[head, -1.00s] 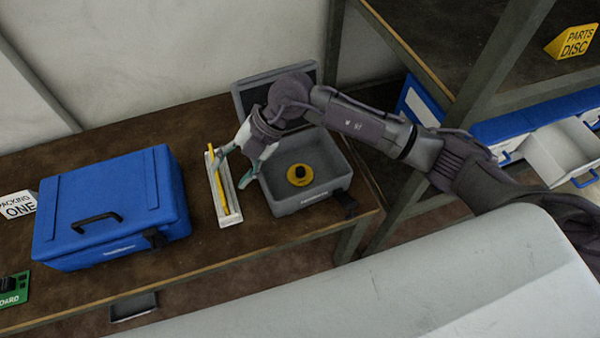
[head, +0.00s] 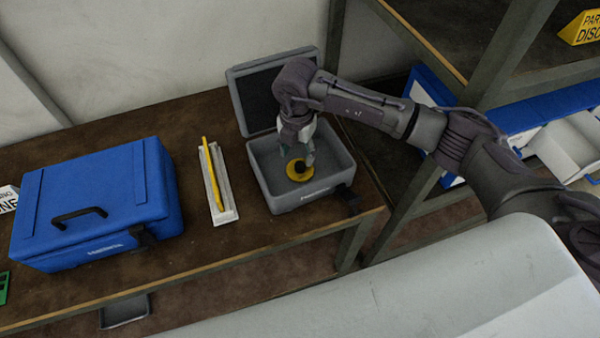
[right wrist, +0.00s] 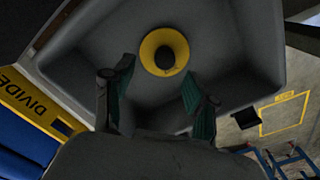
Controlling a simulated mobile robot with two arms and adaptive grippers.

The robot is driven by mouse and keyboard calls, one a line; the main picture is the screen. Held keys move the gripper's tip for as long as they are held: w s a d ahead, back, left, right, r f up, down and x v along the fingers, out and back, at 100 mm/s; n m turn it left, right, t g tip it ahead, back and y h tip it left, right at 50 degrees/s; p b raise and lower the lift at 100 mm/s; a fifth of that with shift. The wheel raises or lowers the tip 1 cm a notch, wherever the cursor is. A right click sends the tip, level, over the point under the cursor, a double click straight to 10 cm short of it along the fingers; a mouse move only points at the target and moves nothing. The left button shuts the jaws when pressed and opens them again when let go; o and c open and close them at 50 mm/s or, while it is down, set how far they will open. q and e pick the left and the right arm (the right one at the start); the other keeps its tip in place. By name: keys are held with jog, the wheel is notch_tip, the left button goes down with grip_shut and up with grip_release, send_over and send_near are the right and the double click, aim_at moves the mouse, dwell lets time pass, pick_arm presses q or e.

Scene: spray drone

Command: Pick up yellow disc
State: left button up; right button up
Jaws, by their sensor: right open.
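The yellow disc (head: 299,171) has a dark centre and lies inside the open grey case (head: 320,198) on the brown table. In the right wrist view the yellow disc (right wrist: 164,52) lies on the case floor, beyond the fingertips and between their lines. My right gripper (head: 297,155) is over the case, close above the disc, and hides part of it. In the right wrist view its green-padded fingers (right wrist: 158,80) are apart, with nothing between them. My left gripper is not in view.
The case lid (head: 275,88) stands open at the back. A white tray (head: 227,215) with a yellow stick (head: 211,172) lies left of the case. A closed blue case (head: 95,200) is farther left. Shelving with white bins (head: 575,145) stands at the right.

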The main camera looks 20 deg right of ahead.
aim_at(300, 165)
jog(key=f+b, duration=0.2)
jog(key=f, duration=0.1)
jog(key=f+b, duration=0.1)
jog(key=f, duration=0.1)
jog(key=shift+s+d, duration=0.1)
jog(key=shift+d, duration=0.15)
grip_shut()
jog(key=shift+r, duration=0.1)
